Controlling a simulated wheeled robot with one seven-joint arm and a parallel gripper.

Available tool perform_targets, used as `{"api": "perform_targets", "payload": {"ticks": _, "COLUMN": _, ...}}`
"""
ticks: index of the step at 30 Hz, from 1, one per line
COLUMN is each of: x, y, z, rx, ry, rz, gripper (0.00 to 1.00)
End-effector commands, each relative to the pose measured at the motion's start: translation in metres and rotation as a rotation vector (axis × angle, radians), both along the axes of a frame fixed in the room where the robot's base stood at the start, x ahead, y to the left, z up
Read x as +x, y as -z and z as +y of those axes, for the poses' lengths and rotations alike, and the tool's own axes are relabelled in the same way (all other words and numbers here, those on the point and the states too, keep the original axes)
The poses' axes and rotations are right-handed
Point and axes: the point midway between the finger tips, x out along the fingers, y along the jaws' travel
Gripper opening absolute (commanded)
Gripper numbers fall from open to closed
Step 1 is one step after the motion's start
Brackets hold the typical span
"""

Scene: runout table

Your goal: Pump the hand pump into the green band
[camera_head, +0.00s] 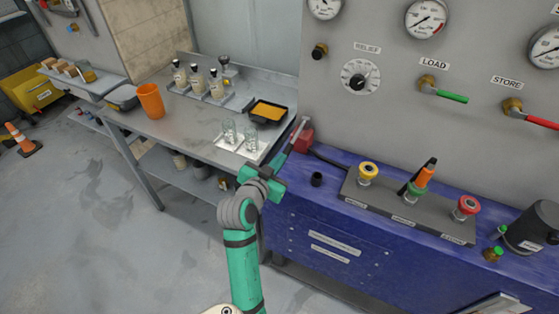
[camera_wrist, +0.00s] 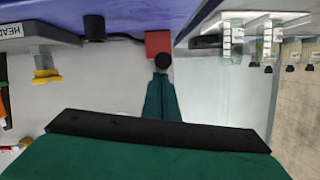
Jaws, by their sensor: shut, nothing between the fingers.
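The hand pump is a small red block (camera_head: 303,138) at the back left corner of the blue bench, with a slim grey lever (camera_head: 298,132) slanting beside it. The red block also shows in the wrist view (camera_wrist: 158,43). My gripper (camera_head: 282,159) is at the lever's lower end, its fingers small and partly hidden. In the wrist view its green fingers (camera_wrist: 163,100) are shut, with a dark round knob (camera_wrist: 163,61) right at their tips. I cannot tell whether they touch it. Round gauges (camera_head: 427,18) hang on the panel; no green band can be made out.
A black box with yellow, green and red knobs (camera_head: 410,212) and an orange-handled tool stands right of my arm. A black cup (camera_head: 317,179) is near the pump. The metal table (camera_head: 190,128) at left holds glass jars, bottles and an orange tumbler (camera_head: 151,101).

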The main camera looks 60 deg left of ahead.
Motion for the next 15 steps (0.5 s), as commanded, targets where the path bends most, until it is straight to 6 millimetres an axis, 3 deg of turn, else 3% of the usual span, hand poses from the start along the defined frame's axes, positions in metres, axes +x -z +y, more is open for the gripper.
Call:
{"api": "perform_targets", "payload": {"ticks": 1, "x": -0.002, "y": 0.021, "z": -0.001, "rx": -0.035, "ry": 0.000, "rz": 0.029, "gripper": 0.00}}
{"api": "perform_targets", "payload": {"ticks": 5, "x": -0.002, "y": 0.018, "z": -0.001, "rx": -0.033, "ry": 0.000, "rz": 0.028, "gripper": 0.00}}
{"api": "perform_targets", "payload": {"ticks": 11, "x": -0.001, "y": -0.007, "z": -0.006, "rx": -0.021, "ry": 0.002, "rz": 0.018, "gripper": 0.00}}
{"api": "perform_targets", "payload": {"ticks": 15, "x": 0.000, "y": -0.039, "z": -0.013, "rx": -0.001, "ry": 0.003, "rz": 0.004, "gripper": 0.00}}
